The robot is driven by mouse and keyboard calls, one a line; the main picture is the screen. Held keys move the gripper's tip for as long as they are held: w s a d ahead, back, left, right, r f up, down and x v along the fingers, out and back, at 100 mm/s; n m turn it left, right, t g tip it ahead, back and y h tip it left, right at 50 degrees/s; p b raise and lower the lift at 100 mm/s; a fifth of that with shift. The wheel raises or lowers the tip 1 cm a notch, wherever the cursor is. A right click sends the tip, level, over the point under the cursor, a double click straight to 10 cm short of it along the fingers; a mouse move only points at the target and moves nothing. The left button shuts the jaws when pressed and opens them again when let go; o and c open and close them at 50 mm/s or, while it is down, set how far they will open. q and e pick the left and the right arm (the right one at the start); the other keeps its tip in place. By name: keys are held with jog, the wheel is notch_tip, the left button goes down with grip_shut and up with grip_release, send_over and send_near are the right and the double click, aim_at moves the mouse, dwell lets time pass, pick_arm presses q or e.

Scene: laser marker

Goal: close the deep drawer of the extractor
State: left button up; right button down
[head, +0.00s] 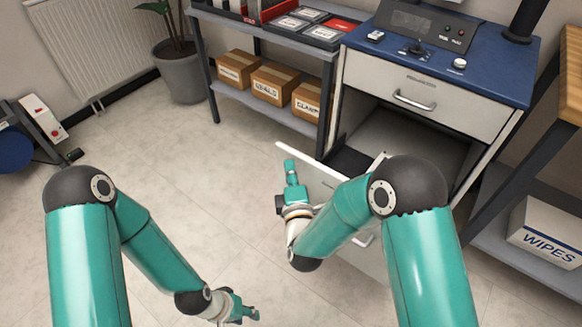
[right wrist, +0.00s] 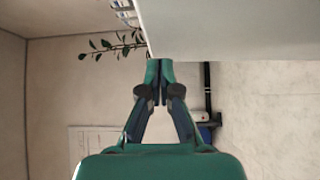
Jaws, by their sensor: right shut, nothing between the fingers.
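The extractor (head: 360,77) is a white cabinet with a blue top at the upper right. Its deep drawer (head: 312,168) stands pulled out below a shut upper drawer (head: 425,92). My right arm hides much of the deep drawer's front and part of its handle (head: 366,241). My right gripper (head: 290,164) is shut and empty, close to the left end of that front. In the right wrist view the closed fingertips (right wrist: 159,66) are beside a pale panel (right wrist: 230,30); contact cannot be told. My left gripper (head: 252,313) hangs low over the floor; its finger state is unclear.
A grey shelf (head: 260,100) with cardboard boxes (head: 273,80) stands left of the extractor. A wipes box (head: 545,235) sits on a low shelf at right.

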jog(key=shift+w+d, duration=0.35)
jog(key=shift+w, duration=0.1)
